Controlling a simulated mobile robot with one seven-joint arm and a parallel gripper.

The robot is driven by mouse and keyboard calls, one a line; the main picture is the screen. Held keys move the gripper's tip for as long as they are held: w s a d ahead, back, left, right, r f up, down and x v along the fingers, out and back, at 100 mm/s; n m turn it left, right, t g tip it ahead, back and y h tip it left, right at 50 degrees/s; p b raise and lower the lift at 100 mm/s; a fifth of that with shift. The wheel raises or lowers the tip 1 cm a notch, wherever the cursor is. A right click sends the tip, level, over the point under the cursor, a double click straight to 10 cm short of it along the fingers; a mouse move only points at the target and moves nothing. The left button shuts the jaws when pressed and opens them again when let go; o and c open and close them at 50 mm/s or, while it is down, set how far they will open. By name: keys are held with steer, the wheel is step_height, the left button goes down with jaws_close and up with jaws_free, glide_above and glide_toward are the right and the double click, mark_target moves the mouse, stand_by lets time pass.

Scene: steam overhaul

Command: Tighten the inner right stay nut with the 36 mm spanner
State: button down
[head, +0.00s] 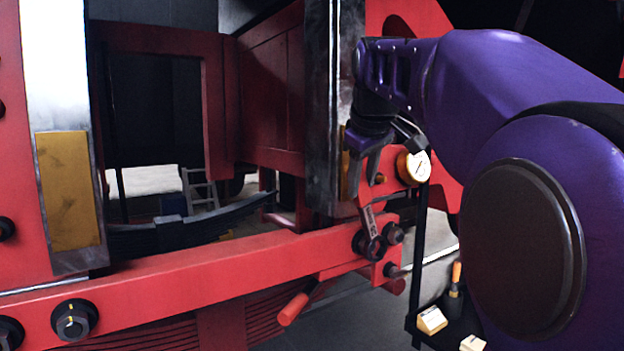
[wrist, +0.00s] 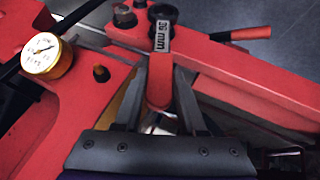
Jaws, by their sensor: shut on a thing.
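The 36 mm spanner (head: 369,220) has a red handle and a pale size label, which reads "36 mm" in the wrist view (wrist: 162,38). My gripper (head: 363,185) is shut on its handle from above; in the wrist view the handle lies between both fingers (wrist: 159,88). The spanner hangs down, slightly tilted, with its dark head at the inner right stay nut (head: 373,248) on the red beam. The head hides most of that nut, and I cannot tell how fully it is seated. The outer right nut (head: 394,234) is bare, just beside it.
The red beam (head: 230,262) runs across the front, with two large nuts (head: 75,320) at left. A brass-rimmed gauge (head: 415,166) is close right of my gripper. A red-handled bar (head: 293,308) juts out below the beam. A dark stand (head: 445,320) holds small items at lower right.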

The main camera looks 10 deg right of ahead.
steer(key=shift+w+a+r, duration=0.1)
steer(key=shift+w, duration=0.1)
steer(key=shift+w+a+p, duration=0.25)
steer(key=shift+w+p, duration=0.35)
steer(key=shift+w, duration=0.2)
steer(key=shift+w+d+r+p, duration=0.1)
steer(key=shift+d+r+p, duration=0.15)
steer(key=shift+p, duration=0.25)
steer(key=shift+w+d+y, duration=0.1)
steer(key=shift+d+y, duration=0.2)
steer(key=shift+w+d, duration=0.1)
steer(key=shift+d, duration=0.2)
steer(key=shift+y, duration=0.3)
steer(key=shift+d, duration=0.1)
